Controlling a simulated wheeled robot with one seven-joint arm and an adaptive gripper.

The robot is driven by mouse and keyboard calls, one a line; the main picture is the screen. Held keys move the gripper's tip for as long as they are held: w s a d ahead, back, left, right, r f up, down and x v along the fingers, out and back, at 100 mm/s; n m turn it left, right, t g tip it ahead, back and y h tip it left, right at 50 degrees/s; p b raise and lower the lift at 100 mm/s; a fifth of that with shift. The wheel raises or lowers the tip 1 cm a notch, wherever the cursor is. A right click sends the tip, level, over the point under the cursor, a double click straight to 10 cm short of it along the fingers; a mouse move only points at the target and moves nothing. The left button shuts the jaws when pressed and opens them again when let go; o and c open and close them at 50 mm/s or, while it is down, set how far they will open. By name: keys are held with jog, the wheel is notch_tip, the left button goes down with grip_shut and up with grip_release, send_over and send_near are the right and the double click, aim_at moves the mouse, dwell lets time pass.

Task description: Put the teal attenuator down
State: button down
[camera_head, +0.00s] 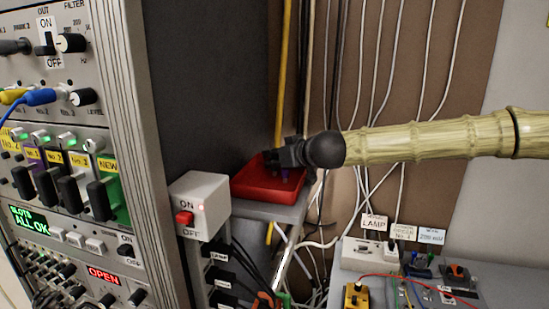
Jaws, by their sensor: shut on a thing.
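My gripper (283,157), black at the end of my bamboo-like arm, reaches in from the right. It is over the red tray (248,193), low down at the tray's right part. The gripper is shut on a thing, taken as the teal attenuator. The gripper and the wrist hide most of it, and no teal surface shows clearly. A small dark purplish patch shows just under the fingers. I cannot tell whether the held thing touches the tray floor. The red tray sits on a narrow grey shelf (268,212).
A white switch box (200,205) with a red button stands left of the tray. The instrument rack (120,60) fills the left side. Cables hang behind. A white power strip (365,254) and a bench with small electronic parts (455,273) are at the lower right.

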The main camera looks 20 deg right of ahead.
jog(key=c, duration=1.3)
grip_release()
jog(key=shift+c, duration=0.2)
jog(key=shift+r, duration=0.2)
jog(key=shift+v, duration=6.05)
jog(key=shift+a, duration=0.1)
